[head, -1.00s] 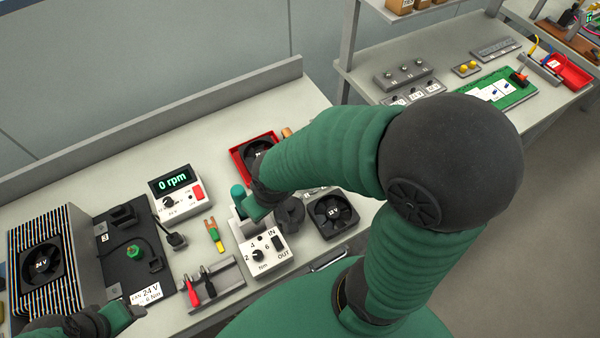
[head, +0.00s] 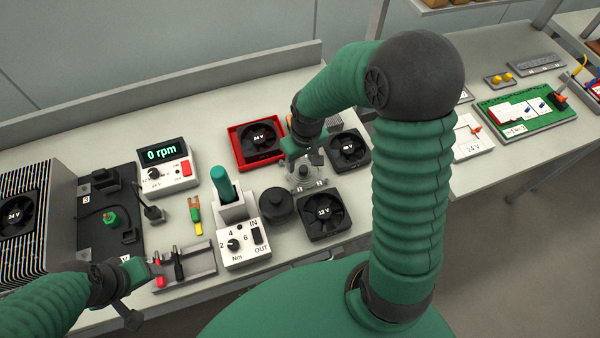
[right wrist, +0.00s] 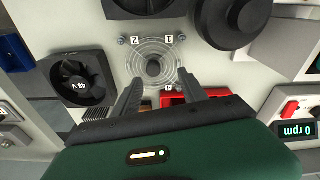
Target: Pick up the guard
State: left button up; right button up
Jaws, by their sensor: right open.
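The guard (right wrist: 153,62) is a round wire grille with small corner tabs, lying flat on the bench in the right wrist view. It also shows partly in the head view (head: 308,177), below my right gripper (head: 303,157), which hides some of it. In the right wrist view my right gripper (right wrist: 158,84) is open and empty, its fingers spread towards the guard's near edge. My left gripper (head: 143,277) is at the lower left, near a rack of tools; its jaw opening is unclear.
Fans surround the guard: one in a red tray (head: 232,146), one to the right (head: 349,149), and a 12 V fan (head: 324,214) in front. A round black container (head: 277,206) and a teal-handled tool in a holder (head: 233,209) stand to the left.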

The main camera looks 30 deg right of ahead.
aim_at(305, 168)
jog(key=f, duration=0.1)
jog(key=d+f, duration=0.1)
jog(key=f, duration=0.1)
jog(key=d+f, duration=0.1)
jog(key=f, duration=0.1)
jog(key=shift+w+d+f, duration=0.25)
jog(key=shift+a+r, duration=0.1)
jog(key=shift+a, duration=0.9)
jog(key=c, duration=0.4)
jog(key=shift+c, duration=1.1)
jog(key=shift+d, duration=0.2)
jog(key=shift+c, duration=1.1)
jog(key=shift+d, duration=0.2)
jog(key=shift+c, duration=1.1)
pick_arm(q)
jog(key=shift+s+d+r, duration=0.15)
jog(key=shift+d+r, duration=0.05)
jog(key=shift+d, duration=0.65)
pick_arm(e)
jog(key=shift+d, duration=0.2)
grip_shut()
